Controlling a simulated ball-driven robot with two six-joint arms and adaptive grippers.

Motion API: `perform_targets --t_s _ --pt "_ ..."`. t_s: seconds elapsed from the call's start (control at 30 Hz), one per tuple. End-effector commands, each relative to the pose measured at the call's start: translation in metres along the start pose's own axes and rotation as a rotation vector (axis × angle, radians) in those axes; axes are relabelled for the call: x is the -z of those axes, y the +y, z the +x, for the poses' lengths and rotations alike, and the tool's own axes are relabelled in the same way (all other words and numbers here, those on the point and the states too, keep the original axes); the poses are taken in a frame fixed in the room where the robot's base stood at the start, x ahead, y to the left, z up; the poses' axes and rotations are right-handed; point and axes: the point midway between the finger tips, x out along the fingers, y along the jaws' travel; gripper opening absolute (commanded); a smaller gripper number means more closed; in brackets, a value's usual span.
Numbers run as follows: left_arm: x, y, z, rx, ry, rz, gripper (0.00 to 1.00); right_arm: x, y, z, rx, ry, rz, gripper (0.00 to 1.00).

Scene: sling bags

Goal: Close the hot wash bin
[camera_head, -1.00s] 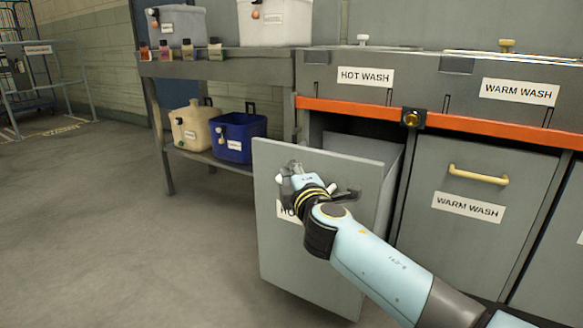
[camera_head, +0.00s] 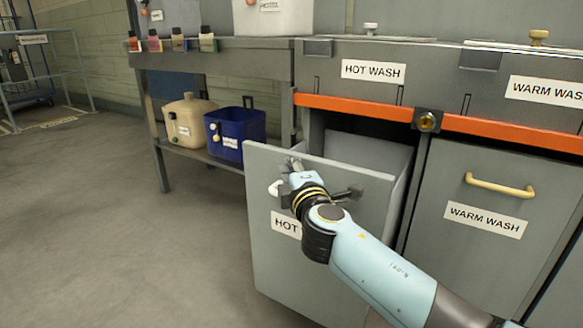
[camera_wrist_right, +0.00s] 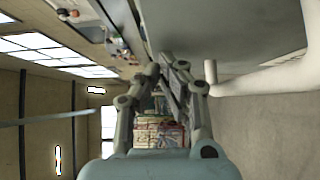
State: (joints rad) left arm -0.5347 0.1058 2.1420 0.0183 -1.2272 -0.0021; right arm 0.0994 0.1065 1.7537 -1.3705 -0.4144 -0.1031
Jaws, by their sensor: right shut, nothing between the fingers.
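The hot wash bin (camera_head: 267,270) is a grey drawer-like bin with a partly covered white label. It stands pulled out from under the orange rail, with its dark interior showing behind the front panel. Its pale handle (camera_head: 274,188) is mostly hidden by my right gripper; a pale handle (camera_wrist_right: 270,78) also shows in the right wrist view. My right gripper (camera_head: 294,163) is in front of the panel near its upper edge. In the right wrist view its fingers (camera_wrist_right: 165,66) are shut and empty, beside the handle; I cannot tell whether they touch the panel. My left gripper is not in view.
The closed warm wash bin (camera_head: 473,238) with a yellow handle stands to the right. An orange rail (camera_head: 365,108) with a round latch-like fitting (camera_head: 427,121) runs above. A bench (camera_head: 225,57) with containers stands left. Floor at left is clear.

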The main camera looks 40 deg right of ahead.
Motion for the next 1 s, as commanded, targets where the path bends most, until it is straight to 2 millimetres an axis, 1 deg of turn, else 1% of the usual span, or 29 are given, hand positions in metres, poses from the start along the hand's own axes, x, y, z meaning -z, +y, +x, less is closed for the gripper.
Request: perform_targets --t_s 0.17,0.27,0.37,0.43,0.5,0.67,0.9,1.0 --pt "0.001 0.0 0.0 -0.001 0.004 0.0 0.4 -0.006 0.0 0.006 -0.002 0.0 -0.004 0.0" --pt "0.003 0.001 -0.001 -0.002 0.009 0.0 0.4 -0.015 -0.001 0.015 -0.001 0.0 -0.005 0.0" --pt "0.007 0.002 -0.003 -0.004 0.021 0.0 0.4 -0.028 -0.001 0.028 -0.002 0.0 -0.006 0.0" --pt "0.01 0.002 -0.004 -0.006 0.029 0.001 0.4 -0.039 -0.001 0.039 -0.002 0.0 -0.007 0.0" --pt "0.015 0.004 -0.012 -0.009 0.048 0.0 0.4 -0.052 -0.002 0.052 -0.002 0.0 -0.008 0.0" --pt "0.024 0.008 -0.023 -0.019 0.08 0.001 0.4 -0.084 -0.003 0.084 -0.001 -0.002 -0.008 0.0" --pt "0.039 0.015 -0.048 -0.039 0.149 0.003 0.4 -0.132 -0.005 0.131 0.002 -0.003 -0.008 0.0" --pt "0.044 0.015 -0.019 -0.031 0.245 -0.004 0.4 -0.15 -0.006 0.148 0.002 -0.003 -0.006 0.0"
